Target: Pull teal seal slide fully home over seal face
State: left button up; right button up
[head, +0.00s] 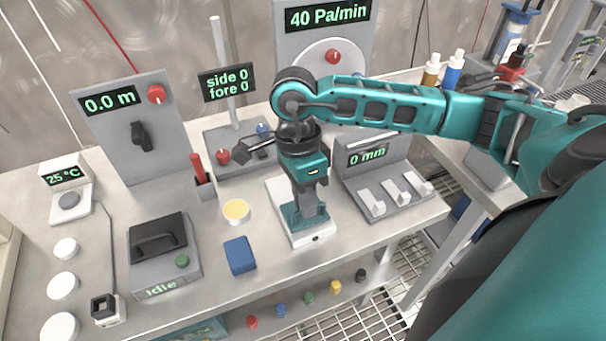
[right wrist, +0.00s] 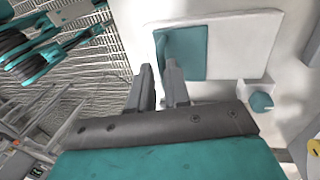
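The teal seal slide (right wrist: 190,58) is a flat teal square with a raised darker ridge near its left edge. It lies on the left part of a pale seal face (right wrist: 240,45) on a white fixture, and the face to its right is bare in the right wrist view. In the head view my right gripper (head: 310,206) points down over the white fixture (head: 316,239) and hides much of it. In the right wrist view its fingers (right wrist: 160,75) are apart with nothing seen between them; one tip overlaps the slide's lower left corner. I cannot tell contact. My left gripper is not in view.
A teal knob (right wrist: 261,101) sticks out below the face. Near the fixture are a blue block (head: 239,255), a yellow-topped round tin (head: 236,211) and a grey stand with pale levers (head: 385,185) reading 0 mm. The bench's front edge is close.

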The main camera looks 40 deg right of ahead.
jog(key=o, duration=0.4)
jog(key=r, duration=0.4)
jog(key=w+r, duration=0.1)
jog(key=r, duration=0.3)
jog(key=w+r, duration=0.1)
jog(key=r, duration=0.3)
jog(key=shift+w+d+r, duration=0.15)
jog(key=shift+d+r, duration=0.15)
